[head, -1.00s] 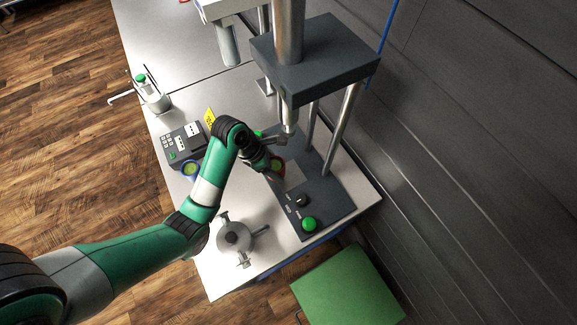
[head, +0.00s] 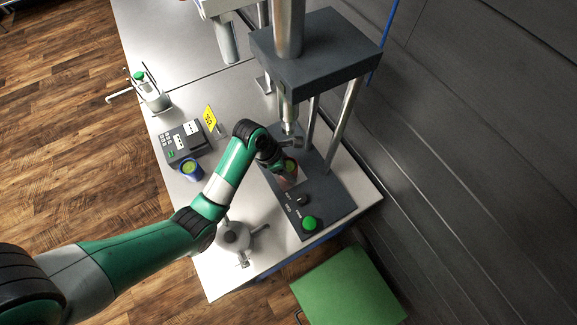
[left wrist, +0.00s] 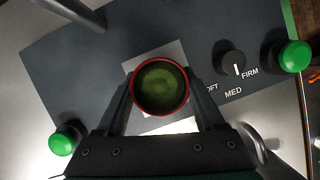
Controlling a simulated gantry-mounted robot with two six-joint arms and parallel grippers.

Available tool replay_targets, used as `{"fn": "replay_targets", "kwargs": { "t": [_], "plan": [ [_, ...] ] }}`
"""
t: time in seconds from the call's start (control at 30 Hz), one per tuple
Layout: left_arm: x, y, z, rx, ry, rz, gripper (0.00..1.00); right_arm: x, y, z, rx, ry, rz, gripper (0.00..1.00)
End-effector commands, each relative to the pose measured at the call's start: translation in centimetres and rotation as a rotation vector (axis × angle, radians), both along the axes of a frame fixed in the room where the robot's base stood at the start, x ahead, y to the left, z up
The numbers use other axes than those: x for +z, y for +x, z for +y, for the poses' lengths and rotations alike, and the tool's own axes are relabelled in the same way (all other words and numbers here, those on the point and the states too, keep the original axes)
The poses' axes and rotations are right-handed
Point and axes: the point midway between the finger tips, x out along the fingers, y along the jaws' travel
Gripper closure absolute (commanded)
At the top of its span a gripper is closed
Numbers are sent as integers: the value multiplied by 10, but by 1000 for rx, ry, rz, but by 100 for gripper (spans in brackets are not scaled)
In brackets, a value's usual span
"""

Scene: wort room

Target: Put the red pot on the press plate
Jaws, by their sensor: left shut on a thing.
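The red pot (left wrist: 160,88) is round with a red rim and green contents. My left gripper (left wrist: 160,100) is shut on it, one finger on each side, in the left wrist view. In the head view the pot (head: 290,169) shows small at the left gripper (head: 284,168). The light square press plate (left wrist: 143,62) lies under the pot on the dark press base (left wrist: 85,75). The pot covers much of the plate. Whether the pot touches the plate or hangs just above it, I cannot tell. My right gripper is not in view.
The press head (head: 315,57) and its posts stand above and behind the plate. A dial (left wrist: 230,62) and green buttons (left wrist: 294,56) sit on the base. A blue pot (head: 192,170) stands by a grey keypad box (head: 184,141). A grey three-armed device (head: 234,236) stands at the front.

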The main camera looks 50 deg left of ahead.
Motion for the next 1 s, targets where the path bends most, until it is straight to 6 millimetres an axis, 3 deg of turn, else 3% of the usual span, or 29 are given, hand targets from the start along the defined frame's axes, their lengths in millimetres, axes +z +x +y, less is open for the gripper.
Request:
{"fn": "replay_targets", "kwargs": {
  "t": [0.07,0.1,0.23,0.6,0.77,0.87,1.0],
  "plan": [
    [-4,0,0,0,0,-1,94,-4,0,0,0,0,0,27],
    [-3,0,0,0,0,0,23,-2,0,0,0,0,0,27],
    [-2,0,0,0,0,0,0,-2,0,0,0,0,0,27],
    [-2,0,0,0,0,0,0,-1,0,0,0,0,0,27],
    [11,-2,2,1,1,-3,0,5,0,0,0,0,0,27],
    [31,-9,6,2,2,-4,0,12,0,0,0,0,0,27],
    [29,-43,24,7,-1,3,0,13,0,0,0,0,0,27]
  ]
}}
